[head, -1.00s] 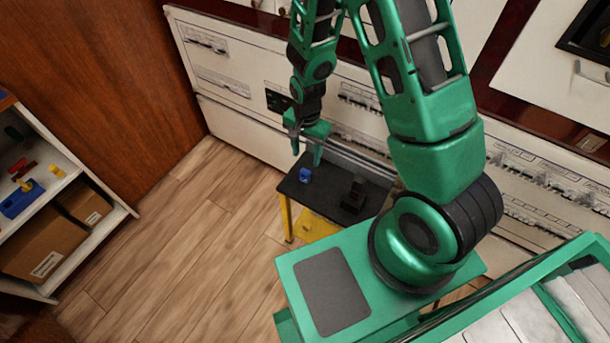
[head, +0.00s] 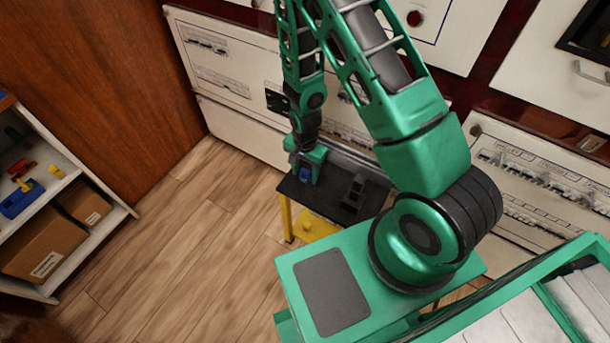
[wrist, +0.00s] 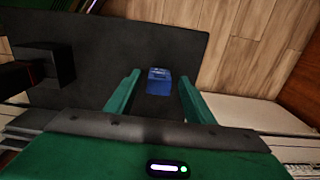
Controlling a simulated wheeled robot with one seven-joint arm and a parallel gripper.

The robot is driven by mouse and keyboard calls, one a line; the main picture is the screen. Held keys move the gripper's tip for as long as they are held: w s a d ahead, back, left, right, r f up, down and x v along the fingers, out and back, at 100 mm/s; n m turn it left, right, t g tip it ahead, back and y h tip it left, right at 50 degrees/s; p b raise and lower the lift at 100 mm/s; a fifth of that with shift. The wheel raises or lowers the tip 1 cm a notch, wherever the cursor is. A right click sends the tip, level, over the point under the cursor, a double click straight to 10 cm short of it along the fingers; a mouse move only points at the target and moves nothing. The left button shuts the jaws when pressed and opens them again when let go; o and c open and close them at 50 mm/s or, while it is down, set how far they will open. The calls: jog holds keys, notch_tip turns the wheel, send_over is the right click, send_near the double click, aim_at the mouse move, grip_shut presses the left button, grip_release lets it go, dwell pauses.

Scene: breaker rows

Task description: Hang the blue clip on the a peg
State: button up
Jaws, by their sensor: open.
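The blue clip (wrist: 159,82) stands on the dark top of a small table (wrist: 90,80). In the wrist view it shows between the two green fingers of my gripper (wrist: 158,95), with a gap on each side and a little ahead of the tips. My gripper (head: 306,172) is open and empty. In the head view it is low over the table, and the blue clip (head: 305,174) is partly hidden by the fingers. I cannot make out a peg marked "a".
A black block-like fixture (head: 354,190) stands on the table right of the clip; it also shows in the wrist view (wrist: 48,65). White breaker panels (head: 235,95) rise behind the table. A shelf (head: 60,165) with boxes stands at far left. The floor between is clear.

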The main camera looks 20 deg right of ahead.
aim_at(305, 171)
jog(key=shift+f, duration=0.4)
jog(key=c, duration=1.1)
jog(key=shift+r, duration=0.85)
notch_tip(305, 171, up, 2)
jog(key=shift+w+r, duration=0.1)
jog(key=shift+r, duration=0.15)
jog(key=s+a+r, duration=0.6)
jog(key=a, duration=0.4)
jog(key=shift+r, duration=0.4)
jog(key=shift+w, duration=0.15)
